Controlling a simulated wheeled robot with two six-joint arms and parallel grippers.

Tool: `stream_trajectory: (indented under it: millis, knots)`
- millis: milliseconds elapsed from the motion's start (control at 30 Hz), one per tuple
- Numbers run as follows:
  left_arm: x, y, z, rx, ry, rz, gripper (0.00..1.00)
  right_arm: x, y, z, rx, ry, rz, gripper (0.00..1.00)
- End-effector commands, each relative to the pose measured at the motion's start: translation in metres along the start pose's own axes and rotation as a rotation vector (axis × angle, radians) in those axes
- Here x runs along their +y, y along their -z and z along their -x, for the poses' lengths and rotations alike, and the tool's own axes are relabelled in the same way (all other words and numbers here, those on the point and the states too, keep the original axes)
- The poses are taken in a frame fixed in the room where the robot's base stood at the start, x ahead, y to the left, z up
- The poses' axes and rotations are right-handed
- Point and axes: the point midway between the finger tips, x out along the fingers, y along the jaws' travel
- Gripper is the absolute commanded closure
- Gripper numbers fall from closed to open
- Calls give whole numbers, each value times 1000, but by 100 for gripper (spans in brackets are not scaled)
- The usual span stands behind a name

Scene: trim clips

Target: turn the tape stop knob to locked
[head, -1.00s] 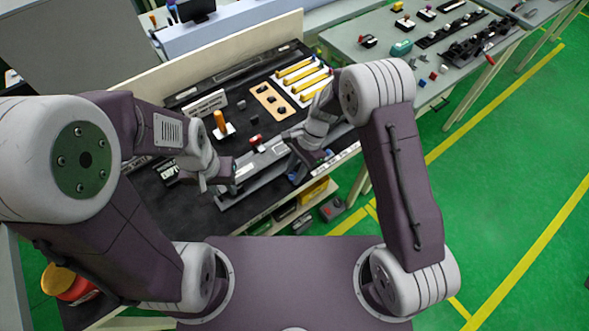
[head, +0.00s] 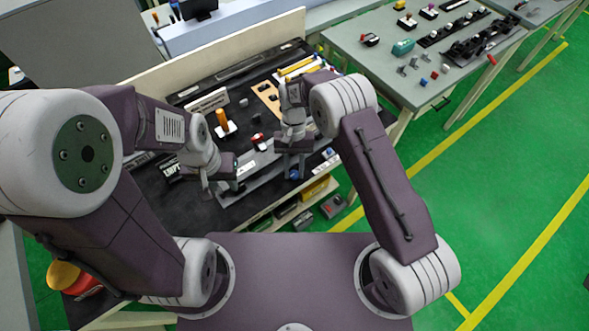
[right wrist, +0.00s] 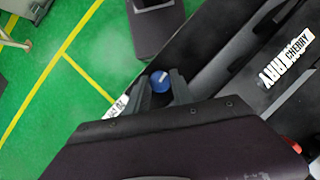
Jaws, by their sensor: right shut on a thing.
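A blue round knob (right wrist: 160,81), which I take as the tape stop knob, sits between the two fingers of my right gripper (right wrist: 162,92) in the right wrist view. It has a pale mark on top; I cannot read whether it stands at locked. In the head view the knob (head: 295,175) is near the front right of the dark bench, partly hidden by my right gripper (head: 294,168), which points down and is shut on it. My left gripper (head: 219,187) hangs over the left end of the long grey fixture (head: 262,178), its fingers apart and empty.
A red and white part (head: 258,141) and an orange post on a white base (head: 222,120) stand behind the fixture. A wooden board (head: 262,91) and yellow strips lie further back. A second table (head: 350,38) with small parts is at right. Green floor lies clear beyond.

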Motion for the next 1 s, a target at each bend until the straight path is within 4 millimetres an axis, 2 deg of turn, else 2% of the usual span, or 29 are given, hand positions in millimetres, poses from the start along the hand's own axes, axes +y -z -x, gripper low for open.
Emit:
stream_trajectory:
  millis: [1000]
  knots:
    - [0, 0, 5, 0, 0, 0, 64, -6, -2, 2, 7, -369, 892, 100]
